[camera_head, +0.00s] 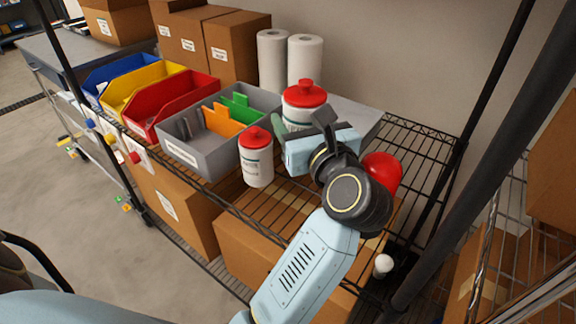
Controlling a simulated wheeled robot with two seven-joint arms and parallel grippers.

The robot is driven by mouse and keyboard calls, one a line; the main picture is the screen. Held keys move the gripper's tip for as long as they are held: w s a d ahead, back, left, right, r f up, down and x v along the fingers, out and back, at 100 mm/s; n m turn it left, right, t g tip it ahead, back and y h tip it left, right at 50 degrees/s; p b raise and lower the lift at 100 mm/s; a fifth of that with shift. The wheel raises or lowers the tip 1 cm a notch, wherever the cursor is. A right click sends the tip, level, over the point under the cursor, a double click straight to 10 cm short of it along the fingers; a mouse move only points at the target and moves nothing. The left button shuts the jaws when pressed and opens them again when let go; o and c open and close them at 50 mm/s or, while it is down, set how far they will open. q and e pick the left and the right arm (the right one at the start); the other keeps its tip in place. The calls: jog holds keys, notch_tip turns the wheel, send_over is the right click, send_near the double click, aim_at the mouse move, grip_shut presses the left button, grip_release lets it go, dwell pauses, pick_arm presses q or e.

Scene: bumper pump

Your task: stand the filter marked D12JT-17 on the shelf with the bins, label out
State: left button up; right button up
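No marking D12JT-17 is readable, and I cannot tell which thing is the filter. A rounded red thing (383,171) shows just behind my wrist, mostly hidden. A smaller white bottle with a red cap (257,160) stands upright left of the gripper, beside the grey bin (193,153). My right gripper is not in view.
Red (168,103), yellow (125,88) and blue (97,79) bins line the shelf's left. Cardboard boxes (232,45) and two white rolls (289,60) stand behind. A black post (480,160) rises at right. Wire shelf is bare at the back right.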

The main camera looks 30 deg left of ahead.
pick_arm(q)
notch_tip(320, 180, down, 13)
jog(key=b, duration=0.3)
jog(key=shift+f+b, duration=0.15)
jog(key=shift+b, duration=0.15)
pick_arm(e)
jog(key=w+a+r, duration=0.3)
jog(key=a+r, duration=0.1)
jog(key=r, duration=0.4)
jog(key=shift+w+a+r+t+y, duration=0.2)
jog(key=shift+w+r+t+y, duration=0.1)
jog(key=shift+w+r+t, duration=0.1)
pick_arm(q)
jog(key=shift+f, duration=0.15)
jog(key=o, duration=1.1)
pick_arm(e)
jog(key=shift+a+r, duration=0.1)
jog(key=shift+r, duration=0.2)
